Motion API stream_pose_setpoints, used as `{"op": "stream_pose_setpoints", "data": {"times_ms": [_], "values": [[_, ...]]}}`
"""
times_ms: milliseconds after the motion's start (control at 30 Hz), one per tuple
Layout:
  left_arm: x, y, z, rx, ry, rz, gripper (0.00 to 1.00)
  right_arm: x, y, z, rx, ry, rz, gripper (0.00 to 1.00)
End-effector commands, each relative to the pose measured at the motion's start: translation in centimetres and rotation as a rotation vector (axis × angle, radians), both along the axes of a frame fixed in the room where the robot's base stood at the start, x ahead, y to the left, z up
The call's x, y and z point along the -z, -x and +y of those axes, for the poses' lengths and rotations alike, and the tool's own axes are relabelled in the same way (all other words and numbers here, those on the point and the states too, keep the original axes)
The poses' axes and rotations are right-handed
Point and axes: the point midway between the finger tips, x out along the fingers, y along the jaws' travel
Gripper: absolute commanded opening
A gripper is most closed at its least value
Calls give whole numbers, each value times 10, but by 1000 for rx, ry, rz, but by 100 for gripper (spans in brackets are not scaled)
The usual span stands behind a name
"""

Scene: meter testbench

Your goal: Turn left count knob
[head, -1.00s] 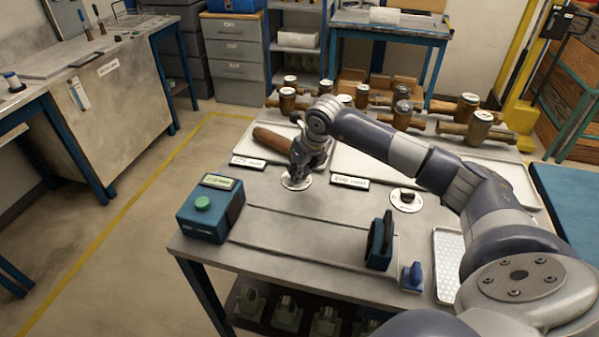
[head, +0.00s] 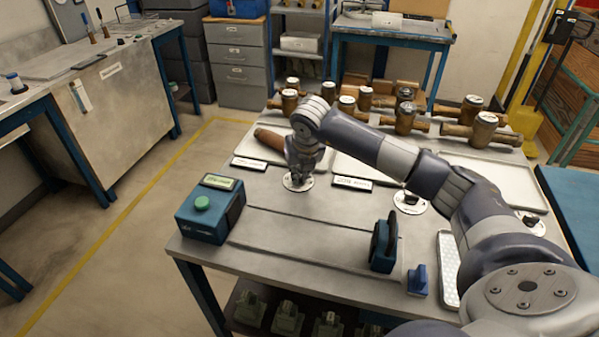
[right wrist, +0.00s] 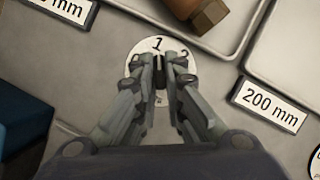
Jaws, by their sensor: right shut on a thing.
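The left count knob is small and dark (right wrist: 159,72), on a round white dial (head: 291,185) at the left of the bench top, in front of the left tray. The dial also shows in the right wrist view (right wrist: 146,47), with the digits 1 and 2 at its top. My right gripper (right wrist: 161,72) is shut on the knob, pointing down, one finger on each side; it also shows in the head view (head: 300,180). The fingers hide most of the knob and the dial's lower part. My left gripper is out of view.
A second dial (head: 411,207) is partly behind my right arm; another (head: 531,224) lies further right. A teal box with a green button (head: 203,203) stands at left. A blue clamp-like device (head: 384,245) stands in front. Trays and several brass meters fill the back.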

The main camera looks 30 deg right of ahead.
Motion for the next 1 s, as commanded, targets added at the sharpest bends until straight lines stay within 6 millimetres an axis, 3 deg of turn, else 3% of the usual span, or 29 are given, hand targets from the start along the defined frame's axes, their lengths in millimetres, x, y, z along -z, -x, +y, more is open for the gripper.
{"op": "stream_pose_setpoints", "data": {"times_ms": [167, 200, 267, 300, 667, 767, 1000], "values": [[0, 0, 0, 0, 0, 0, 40, -2, -1, -1, 1, 0, -2, 0], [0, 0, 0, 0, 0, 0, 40, -2, -1, -1, 1, -1, -2, 14], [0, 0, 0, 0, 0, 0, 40, -2, -1, -1, 1, -1, -2, 28], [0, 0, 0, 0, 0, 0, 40, -1, -1, -1, 0, 0, -2, 30], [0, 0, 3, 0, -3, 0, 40, -3, 0, 0, -1, 0, -2, 30], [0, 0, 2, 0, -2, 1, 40, -13, 4, 1, -1, -2, -4, 30], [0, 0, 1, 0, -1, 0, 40, -59, 21, 7, -2, 1, -6, 30]]}}
